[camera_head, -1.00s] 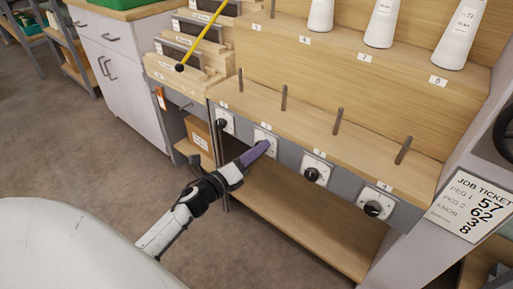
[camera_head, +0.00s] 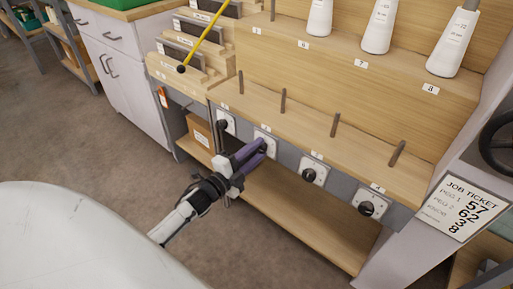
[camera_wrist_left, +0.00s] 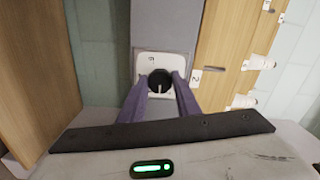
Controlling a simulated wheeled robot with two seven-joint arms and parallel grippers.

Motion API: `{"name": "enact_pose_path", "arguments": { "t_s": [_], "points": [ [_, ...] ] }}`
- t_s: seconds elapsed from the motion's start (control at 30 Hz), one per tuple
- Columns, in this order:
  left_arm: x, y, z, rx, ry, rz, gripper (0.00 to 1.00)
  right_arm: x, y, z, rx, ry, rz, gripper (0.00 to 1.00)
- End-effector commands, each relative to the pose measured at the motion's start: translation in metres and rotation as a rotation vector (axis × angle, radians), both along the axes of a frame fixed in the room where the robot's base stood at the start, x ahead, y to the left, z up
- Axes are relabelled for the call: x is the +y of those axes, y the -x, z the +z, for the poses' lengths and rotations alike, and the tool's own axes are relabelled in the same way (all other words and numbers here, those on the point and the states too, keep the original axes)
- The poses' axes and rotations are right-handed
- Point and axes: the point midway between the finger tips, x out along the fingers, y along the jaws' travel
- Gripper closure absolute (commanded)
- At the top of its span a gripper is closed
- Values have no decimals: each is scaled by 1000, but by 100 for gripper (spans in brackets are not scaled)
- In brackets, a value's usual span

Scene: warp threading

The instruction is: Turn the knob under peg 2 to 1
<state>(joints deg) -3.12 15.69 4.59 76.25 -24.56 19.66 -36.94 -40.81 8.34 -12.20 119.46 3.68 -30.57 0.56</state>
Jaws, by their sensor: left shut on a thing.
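The knob under peg 2 is a black round knob (camera_wrist_left: 160,83) on a pale square plate, second from the left on the grey front rail. Its plate (camera_head: 265,136) shows in the head view just past my fingers. Peg 2 (camera_head: 283,100) stands upright on the wooden ledge above it. My left gripper (camera_head: 264,149) has its two purple fingers on either side of the knob, shut on it. In the left wrist view, a light mark on the knob face points toward the bottom of the picture, and a "2" label (camera_wrist_left: 195,77) is beside the plate.
Other knobs (camera_head: 313,172) (camera_head: 369,203) sit along the rail to the right, and one (camera_head: 225,122) to the left. White cones (camera_head: 378,25) stand on the upper shelf. A job ticket (camera_head: 466,208) hangs at the right. The floor in front is clear.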

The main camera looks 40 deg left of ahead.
Motion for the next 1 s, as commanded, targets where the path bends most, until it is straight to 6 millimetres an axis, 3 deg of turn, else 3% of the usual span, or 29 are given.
{"name": "enact_pose_path", "arguments": {
  "t_s": [1.0],
  "points": [
    [0, 0, 1, 76, 962, 1, 93, -1, 2, 23, 16, 18, 2, 52]
  ]
}}
